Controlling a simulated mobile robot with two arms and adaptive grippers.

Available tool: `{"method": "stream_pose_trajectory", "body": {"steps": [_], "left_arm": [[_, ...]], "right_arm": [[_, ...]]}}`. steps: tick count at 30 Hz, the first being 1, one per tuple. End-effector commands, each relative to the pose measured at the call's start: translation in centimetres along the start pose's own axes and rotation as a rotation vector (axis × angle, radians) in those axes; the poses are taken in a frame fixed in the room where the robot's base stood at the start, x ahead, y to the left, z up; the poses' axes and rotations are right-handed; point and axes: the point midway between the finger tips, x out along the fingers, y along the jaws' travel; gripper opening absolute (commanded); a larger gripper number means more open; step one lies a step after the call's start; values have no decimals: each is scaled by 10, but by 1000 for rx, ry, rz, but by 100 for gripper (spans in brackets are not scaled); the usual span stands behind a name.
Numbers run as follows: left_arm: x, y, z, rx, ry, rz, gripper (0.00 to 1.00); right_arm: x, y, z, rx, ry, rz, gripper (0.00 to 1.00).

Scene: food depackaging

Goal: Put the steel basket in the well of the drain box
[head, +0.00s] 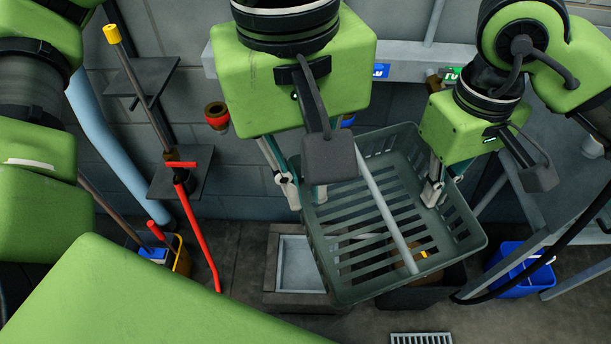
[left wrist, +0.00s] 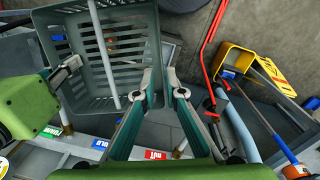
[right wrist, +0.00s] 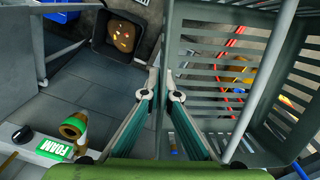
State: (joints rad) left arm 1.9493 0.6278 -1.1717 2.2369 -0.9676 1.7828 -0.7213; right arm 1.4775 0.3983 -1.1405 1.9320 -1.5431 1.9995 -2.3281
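The steel basket (head: 370,250), a grey-green slotted basket with a pale bar across it, hangs in the air, tilted in the head view. My left gripper (head: 292,192) has its fingers around the basket's left wall; the wall runs between them in the left wrist view (left wrist: 160,80). My right gripper (head: 432,190) holds the opposite wall, between its fingers in the right wrist view (right wrist: 164,85). The basket looks empty. What seems to be the drain box (head: 268,292), a grey box with a pale recessed well, stands on the floor below; the basket hides its right part.
A dark bin (right wrist: 96,42) with brown contents stands on the floor, partly behind the basket in the head view. A blue bin (head: 520,268) is at the right, and a yellow bucket (head: 182,262) at the left. A floor grate (head: 421,338) lies in front.

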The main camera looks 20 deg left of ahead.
Motion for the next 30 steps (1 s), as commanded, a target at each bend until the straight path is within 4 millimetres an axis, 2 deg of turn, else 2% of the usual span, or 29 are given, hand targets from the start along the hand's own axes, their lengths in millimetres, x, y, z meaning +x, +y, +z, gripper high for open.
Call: {"method": "stream_pose_trajectory", "body": {"steps": [5, 15, 21, 30], "left_arm": [[14, 0, 1, 6, 11, 0, 10], [77, 0, 1, 6, 7, -3, 10], [106, 0, 0, 6, 7, -2, 10], [120, 0, 0, 5, 7, 1, 10]], "right_arm": [[0, 0, 0, 0, 1, -1, 0], [-1, 0, 0, 0, 1, -1, 0], [-1, 0, 0, 0, 1, -1, 0], [-1, 0, 0, 0, 2, -2, 0]]}}
